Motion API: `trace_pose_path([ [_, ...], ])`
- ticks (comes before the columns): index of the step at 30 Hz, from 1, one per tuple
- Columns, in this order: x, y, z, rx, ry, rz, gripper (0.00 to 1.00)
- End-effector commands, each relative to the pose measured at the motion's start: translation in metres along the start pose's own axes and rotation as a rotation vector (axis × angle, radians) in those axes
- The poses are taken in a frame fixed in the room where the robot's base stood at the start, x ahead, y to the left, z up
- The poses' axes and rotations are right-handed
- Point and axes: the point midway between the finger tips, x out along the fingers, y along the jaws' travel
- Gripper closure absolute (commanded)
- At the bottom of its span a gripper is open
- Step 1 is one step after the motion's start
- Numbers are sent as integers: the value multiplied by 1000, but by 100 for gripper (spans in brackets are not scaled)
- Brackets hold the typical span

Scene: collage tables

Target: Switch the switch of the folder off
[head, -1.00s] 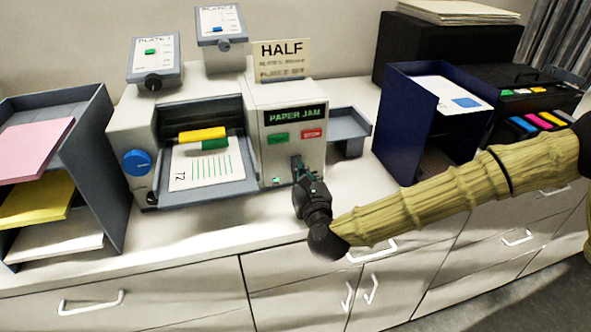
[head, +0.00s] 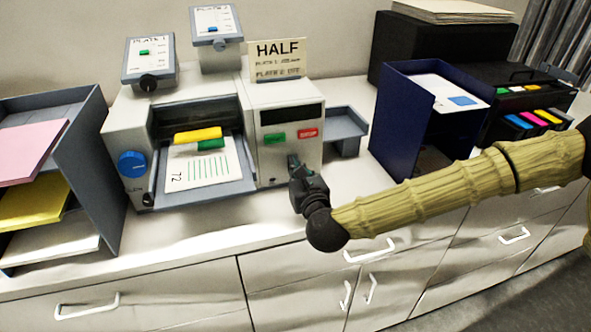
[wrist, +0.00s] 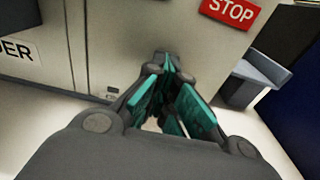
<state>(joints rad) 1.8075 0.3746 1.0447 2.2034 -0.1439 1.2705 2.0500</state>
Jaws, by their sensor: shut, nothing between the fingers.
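The folder (head: 180,107) is a pale grey machine on the counter, with a dark, blank display (head: 291,115) above a green button (head: 274,139) and a red STOP button (head: 307,132). The STOP button also shows in the wrist view (wrist: 229,11). My gripper (head: 293,162) is shut and empty at the lower right of the folder's front panel, below the buttons. In the wrist view its teal-padded fingers (wrist: 168,65) come together close to the panel. I cannot make out the switch; the fingers cover that part of the panel.
A sheet and yellow and green pieces lie in the folder's front tray (head: 205,192). A grey paper rack (head: 85,160) stands left. A grey side tray (head: 345,125) and a dark blue holder (head: 400,125) stand right. A HALF sign (head: 278,60) is behind. Drawers (head: 120,295) are below.

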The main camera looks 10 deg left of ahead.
Motion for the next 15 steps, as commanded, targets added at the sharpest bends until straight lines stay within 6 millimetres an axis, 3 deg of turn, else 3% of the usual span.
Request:
trace_pose_path([
  [1, 1, -1, 6, 0, -12, -3, 100],
  [8, -23, -2, 2, 2, -5, 5, 100],
  [15, -66, 0, -1, 2, -2, 12, 100],
])
